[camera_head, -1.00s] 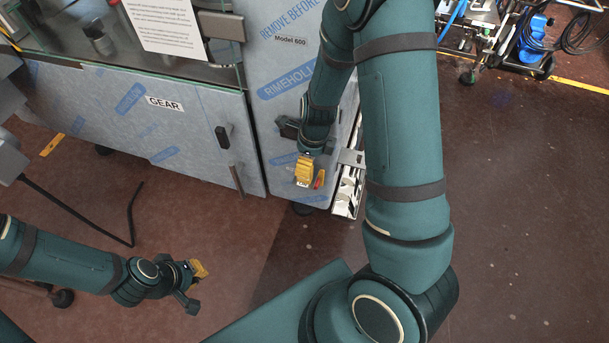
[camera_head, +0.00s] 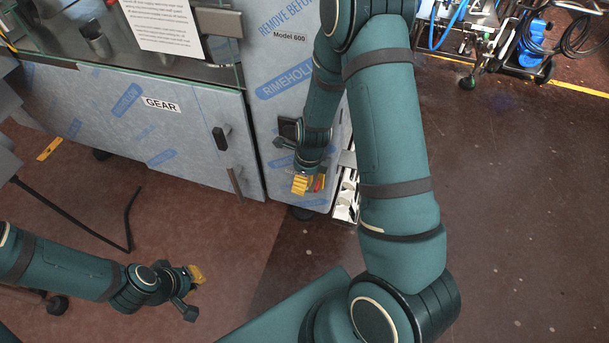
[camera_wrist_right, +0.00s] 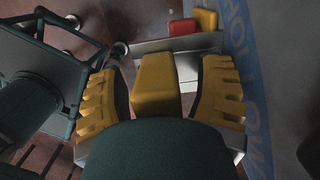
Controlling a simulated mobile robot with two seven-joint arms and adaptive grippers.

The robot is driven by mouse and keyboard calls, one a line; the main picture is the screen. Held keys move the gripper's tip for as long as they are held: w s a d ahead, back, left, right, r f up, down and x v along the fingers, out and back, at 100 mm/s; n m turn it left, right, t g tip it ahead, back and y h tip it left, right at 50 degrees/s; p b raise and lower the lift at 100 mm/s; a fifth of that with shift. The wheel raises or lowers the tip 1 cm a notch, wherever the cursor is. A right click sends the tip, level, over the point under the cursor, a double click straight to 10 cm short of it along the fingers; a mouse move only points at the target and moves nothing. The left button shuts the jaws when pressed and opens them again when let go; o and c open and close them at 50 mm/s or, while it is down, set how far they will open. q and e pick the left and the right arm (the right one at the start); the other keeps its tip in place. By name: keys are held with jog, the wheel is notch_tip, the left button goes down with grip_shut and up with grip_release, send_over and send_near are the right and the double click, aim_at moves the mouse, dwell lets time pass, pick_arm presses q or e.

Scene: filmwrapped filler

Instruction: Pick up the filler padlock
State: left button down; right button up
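In the right wrist view, a yellow padlock body (camera_wrist_right: 157,85) stands between the yellow ribbed fingers of my right gripper (camera_wrist_right: 162,98). The fingers are open on both sides of it, and a gap shows at each side. Its shackle is hidden. A red padlock (camera_wrist_right: 185,28) and another yellow one (camera_wrist_right: 206,20) are just beyond, by a pale metal strip. In the head view my right gripper (camera_head: 307,183) is low at the cabinet's right edge, with a bit of red (camera_head: 319,184) beside it. My left gripper (camera_head: 196,291) is open and empty over the floor at lower left.
The film-wrapped cabinet (camera_head: 130,115) marked GEAR stands at upper left. Its door handle (camera_head: 235,181) sticks out left of my right gripper. A metal rail (camera_head: 346,195) runs along its right edge. The floor (camera_head: 520,200) at right is clear. A cart (camera_head: 470,40) stands at the back right.

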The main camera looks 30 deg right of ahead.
grip_shut()
